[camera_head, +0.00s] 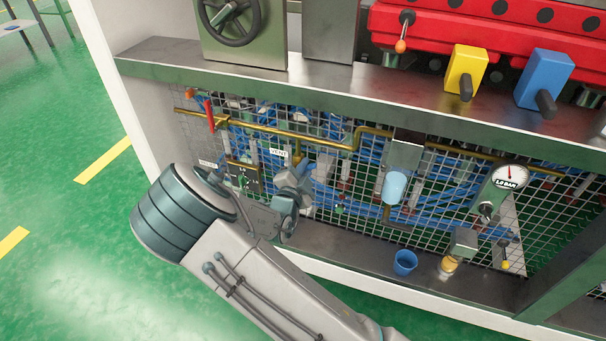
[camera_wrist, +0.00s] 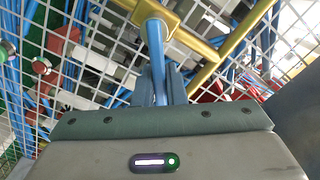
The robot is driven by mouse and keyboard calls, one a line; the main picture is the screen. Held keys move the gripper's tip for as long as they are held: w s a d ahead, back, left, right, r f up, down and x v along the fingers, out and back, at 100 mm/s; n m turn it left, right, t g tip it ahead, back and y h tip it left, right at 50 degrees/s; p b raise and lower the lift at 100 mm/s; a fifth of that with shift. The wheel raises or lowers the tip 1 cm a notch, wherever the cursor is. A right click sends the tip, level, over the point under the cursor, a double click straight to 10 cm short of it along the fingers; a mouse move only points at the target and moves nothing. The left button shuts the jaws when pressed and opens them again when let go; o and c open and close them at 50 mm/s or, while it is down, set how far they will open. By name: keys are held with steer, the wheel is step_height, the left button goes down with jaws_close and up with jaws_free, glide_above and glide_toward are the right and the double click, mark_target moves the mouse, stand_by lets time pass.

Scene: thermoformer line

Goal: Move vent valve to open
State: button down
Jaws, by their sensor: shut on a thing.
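The vent valve's blue lever (camera_wrist: 154,45) shows in the wrist view, running from the brass pipe (camera_wrist: 205,45) down between my fingers. My gripper (camera_wrist: 160,85) is shut on the lever. In the head view my gripper (camera_head: 300,180) is at the mesh panel, just below the brass pipe and beside the white VENT label (camera_head: 278,153). My wrist and gripper hide most of the valve there, so the lever's exact angle cannot be told in that view.
A red-handled valve (camera_head: 210,115) is on the pipe to the left. A switch box (camera_head: 243,178) sits left of my gripper. A filter bowl (camera_head: 395,188), pressure gauge (camera_head: 505,183) and blue cup (camera_head: 405,262) are to the right. A steel shelf (camera_head: 330,88) overhangs the panel.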

steer(key=shift+a+r+n+p, duration=0.25)
steer(key=shift+r+n+p, duration=0.15)
steer(key=shift+n+p, duration=0.25)
steer(key=shift+w+a+r+n+p, duration=0.15)
steer(key=shift+a+r+n+p, duration=0.1)
steer(key=shift+n+p, duration=0.5)
steer(key=shift+f+n, duration=0.15)
steer(key=shift+n, duration=0.25)
steer(key=shift+a, duration=0.1)
steer(key=shift+w+a+r+n+p, duration=0.1)
steer(key=shift+a+r+n+p, duration=0.2)
steer(key=shift+n+p, duration=0.35)
steer(key=shift+w+a+r+n+p, duration=0.1)
steer(key=shift+a+n+p, duration=0.1)
steer(key=shift+n, duration=0.3)
steer(key=shift+a+r+n+p, duration=0.1)
steer(key=shift+n+p, duration=0.1)
steer(key=shift+n, duration=0.25)
steer(key=shift+f, duration=0.15)
steer(key=shift+n, duration=0.3)
